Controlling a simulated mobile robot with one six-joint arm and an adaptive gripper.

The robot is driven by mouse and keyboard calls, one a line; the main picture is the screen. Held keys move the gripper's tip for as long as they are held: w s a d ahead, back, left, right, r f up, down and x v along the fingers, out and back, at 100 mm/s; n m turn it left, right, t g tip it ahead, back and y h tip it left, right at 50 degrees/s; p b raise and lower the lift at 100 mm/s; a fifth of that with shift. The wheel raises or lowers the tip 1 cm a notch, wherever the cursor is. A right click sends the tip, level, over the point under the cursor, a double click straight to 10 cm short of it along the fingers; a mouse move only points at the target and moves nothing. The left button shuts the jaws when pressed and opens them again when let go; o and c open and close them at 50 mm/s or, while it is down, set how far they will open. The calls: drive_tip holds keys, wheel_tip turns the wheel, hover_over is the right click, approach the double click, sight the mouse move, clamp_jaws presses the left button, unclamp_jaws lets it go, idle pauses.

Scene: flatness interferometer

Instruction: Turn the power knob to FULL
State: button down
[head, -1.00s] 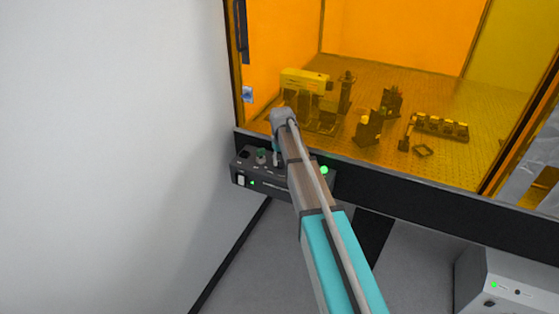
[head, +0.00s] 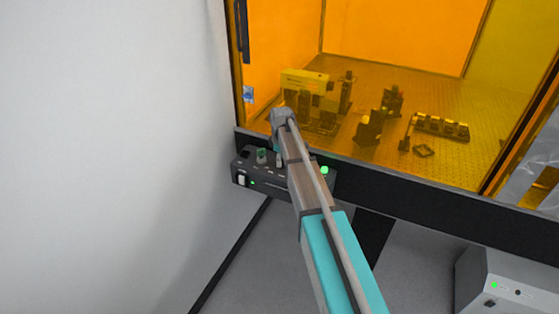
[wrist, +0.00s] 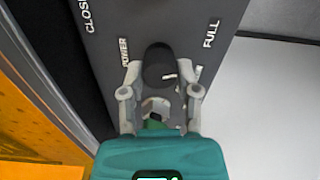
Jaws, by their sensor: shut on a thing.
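The power knob (wrist: 158,62) is a black round-ended knob on a dark panel in the wrist view. The word POWER stands left of it and FULL (wrist: 211,33) to its upper right. A short white mark on the knob lies toward the right, roughly facing a white tick (wrist: 198,72) on the panel. I cannot tell whether they line up exactly. My gripper (wrist: 164,73) is shut on the knob, one grey finger on each side. In the head view the knob is hidden behind my arm at the black control box (head: 262,182).
A green-topped control (head: 262,155) stands on the box's left part. An amber-windowed enclosure (head: 400,55) with optical parts rises behind it. A white wall (head: 110,150) is close on the left. A grey instrument (head: 510,280) stands at lower right.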

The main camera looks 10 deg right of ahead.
drive_tip(key=shift+w+d+n, duration=0.1)
drive_tip(key=shift+d+n, duration=0.05)
drive_tip(key=shift+n, duration=1.75)
drive_tip(key=shift+c, duration=1.7)
unclamp_jaws()
drive_tip(key=shift+s, duration=0.2)
